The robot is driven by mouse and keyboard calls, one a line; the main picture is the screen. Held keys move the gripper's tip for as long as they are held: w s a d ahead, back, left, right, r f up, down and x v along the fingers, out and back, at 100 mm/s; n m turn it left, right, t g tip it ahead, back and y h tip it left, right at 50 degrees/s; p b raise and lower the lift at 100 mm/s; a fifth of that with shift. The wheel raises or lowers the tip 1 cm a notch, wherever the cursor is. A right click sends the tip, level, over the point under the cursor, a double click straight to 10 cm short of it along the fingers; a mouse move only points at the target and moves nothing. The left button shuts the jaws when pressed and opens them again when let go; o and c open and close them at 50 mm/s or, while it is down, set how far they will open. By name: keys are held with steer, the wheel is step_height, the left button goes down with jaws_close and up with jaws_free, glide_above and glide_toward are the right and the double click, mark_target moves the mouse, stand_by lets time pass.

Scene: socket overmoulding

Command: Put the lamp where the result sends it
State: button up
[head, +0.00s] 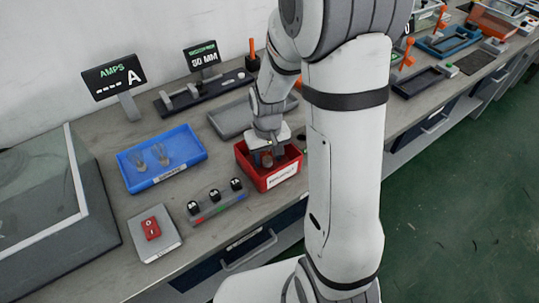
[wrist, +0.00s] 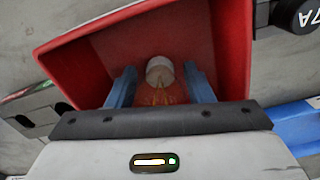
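A lamp (wrist: 160,72) with a pale metal cap and clear glass is between the blue fingers of my gripper (wrist: 160,85) in the wrist view. The fingers appear closed on its glass, with the cap pointing away from the wrist. My gripper (head: 266,155) is low over the red bin (head: 283,177) in the head view, and the lamp is inside the bin's walls. I cannot tell whether the cap touches the floor of the bin. Two more lamps (head: 158,156) stand in the blue tray (head: 177,171) on the left.
An AMPS display (head: 113,76) shows dashes, and a second display (head: 202,55) reads about 80 MM. An empty grey tray (head: 232,118) lies behind the red bin.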

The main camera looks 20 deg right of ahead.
steer(key=shift+o, duration=1.2)
steer(key=shift+r, duration=0.1)
step_height(320, 180, up, 12)
steer(key=shift+f+p, duration=0.1)
steer(key=shift+p, duration=0.4)
steer(key=s+r+m+t, duration=0.1)
steer(key=s+r, duration=0.5)
steer(key=s, duration=0.8)
steer(key=shift+d+t, duration=0.3)
steer(key=shift+t, duration=0.5)
